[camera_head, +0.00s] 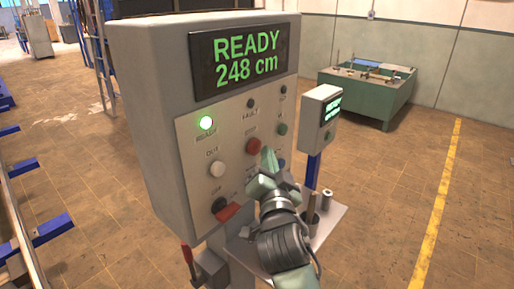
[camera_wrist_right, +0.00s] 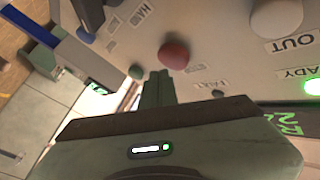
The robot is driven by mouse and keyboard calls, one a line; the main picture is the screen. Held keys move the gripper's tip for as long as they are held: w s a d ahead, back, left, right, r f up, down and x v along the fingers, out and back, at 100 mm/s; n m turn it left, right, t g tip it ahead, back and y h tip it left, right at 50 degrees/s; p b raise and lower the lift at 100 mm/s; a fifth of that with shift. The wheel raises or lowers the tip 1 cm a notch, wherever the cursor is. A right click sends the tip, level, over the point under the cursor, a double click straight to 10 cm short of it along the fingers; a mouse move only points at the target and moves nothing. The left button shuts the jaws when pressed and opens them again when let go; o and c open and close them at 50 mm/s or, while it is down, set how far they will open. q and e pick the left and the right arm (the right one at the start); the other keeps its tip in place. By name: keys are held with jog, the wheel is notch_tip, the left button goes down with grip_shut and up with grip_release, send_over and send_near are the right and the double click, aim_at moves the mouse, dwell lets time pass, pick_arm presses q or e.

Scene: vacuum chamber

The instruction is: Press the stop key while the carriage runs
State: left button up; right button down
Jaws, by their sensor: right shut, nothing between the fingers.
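The grey control box (camera_head: 150,120) has a display (camera_head: 244,58) reading "READY 248 cm" and a lit green lamp (camera_head: 206,123). A red round key (camera_head: 253,146) sits mid-panel; its label is too small to read. It also shows in the right wrist view (camera_wrist_right: 174,55). A white key (camera_head: 217,169) marked OUT is left of it, a green key (camera_head: 283,129) to its right. My right gripper (camera_head: 268,158) is shut and empty, its tips just in front of the panel near the red key. In the right wrist view the closed fingers (camera_wrist_right: 158,85) point just beside that key, apparently apart from it. I cannot make out the carriage.
A black knob (camera_head: 218,205) and a red handle (camera_head: 228,211) are low on the panel. A small display box (camera_head: 320,118) stands behind on a blue post. A small shelf (camera_head: 325,222) holds cylinders. A green bench (camera_head: 368,95) stands farther back; the floor right is clear.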

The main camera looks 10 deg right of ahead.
jog(key=s+d, duration=0.1)
jog(key=s, duration=0.1)
jog(key=s+d+p, duration=0.1)
jog(key=s+d, duration=0.1)
dwell(0.4)
jog(key=shift+f, duration=0.1)
dwell(0.4)
